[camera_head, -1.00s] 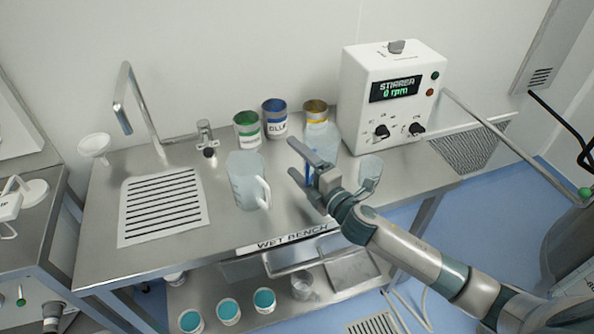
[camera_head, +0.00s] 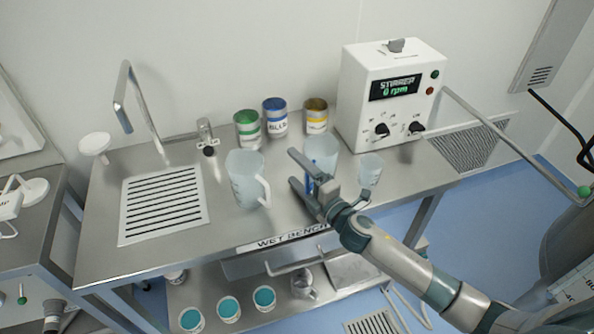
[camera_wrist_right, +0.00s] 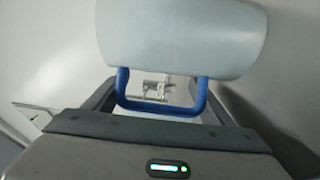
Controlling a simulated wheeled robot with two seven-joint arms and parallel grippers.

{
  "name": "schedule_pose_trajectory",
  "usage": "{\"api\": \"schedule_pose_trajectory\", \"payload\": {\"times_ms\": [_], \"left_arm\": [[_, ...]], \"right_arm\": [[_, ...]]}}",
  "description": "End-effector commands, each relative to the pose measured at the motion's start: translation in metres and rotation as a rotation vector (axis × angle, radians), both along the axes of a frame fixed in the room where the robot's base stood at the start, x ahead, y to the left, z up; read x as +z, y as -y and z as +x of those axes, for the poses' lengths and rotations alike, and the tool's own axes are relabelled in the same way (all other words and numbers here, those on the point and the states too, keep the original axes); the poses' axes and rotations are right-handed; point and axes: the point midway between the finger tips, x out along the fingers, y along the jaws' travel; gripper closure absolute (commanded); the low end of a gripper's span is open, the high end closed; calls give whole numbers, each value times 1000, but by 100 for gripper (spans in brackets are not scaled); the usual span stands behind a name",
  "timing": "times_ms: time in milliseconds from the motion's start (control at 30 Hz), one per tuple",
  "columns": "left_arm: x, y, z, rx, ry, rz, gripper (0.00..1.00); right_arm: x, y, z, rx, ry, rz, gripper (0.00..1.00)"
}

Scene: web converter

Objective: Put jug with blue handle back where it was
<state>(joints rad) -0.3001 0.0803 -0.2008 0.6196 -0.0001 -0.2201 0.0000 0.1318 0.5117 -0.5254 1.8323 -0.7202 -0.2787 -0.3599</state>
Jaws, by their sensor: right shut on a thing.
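The jug with the blue handle (camera_head: 325,150) is pale and translucent and stands upright at the middle right of the wet bench. My right gripper (camera_head: 304,173) is shut on its blue handle (camera_head: 310,179). In the right wrist view the jug body (camera_wrist_right: 180,38) fills the top, with the blue handle (camera_wrist_right: 160,112) between my fingers. A finger and the wrist hide part of the jug's lower side, and I cannot tell whether its base touches the bench. My left gripper is not in view.
A jug with a white handle (camera_head: 246,178) stands to the left, and a small clear beaker (camera_head: 370,170) close on the right. Green, blue and yellow cans (camera_head: 276,117) stand behind. The stirrer box (camera_head: 390,95) is at the back right.

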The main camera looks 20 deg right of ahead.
Motion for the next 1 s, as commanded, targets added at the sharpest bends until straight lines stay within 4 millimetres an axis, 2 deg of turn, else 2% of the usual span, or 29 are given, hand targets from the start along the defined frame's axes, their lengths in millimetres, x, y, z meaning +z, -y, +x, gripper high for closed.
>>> {"api": "schedule_pose_trajectory", "payload": {"times_ms": [67, 100, 167, 633, 767, 1000], "left_arm": [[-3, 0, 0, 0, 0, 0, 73], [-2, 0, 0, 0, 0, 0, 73], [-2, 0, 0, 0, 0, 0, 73], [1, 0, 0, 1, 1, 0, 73], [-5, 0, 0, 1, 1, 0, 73], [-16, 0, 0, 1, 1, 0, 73]], "right_arm": [[-3, 0, 0, 0, 0, 0, 76], [-3, 0, 0, 0, 0, 1, 18], [-2, 0, 0, 0, 0, 1, 5], [1, 0, -1, 0, -1, 0, 5], [-2, 5, -13, -1, -2, 0, 5], [-3, 16, -49, 1, -2, 0, 5]]}}
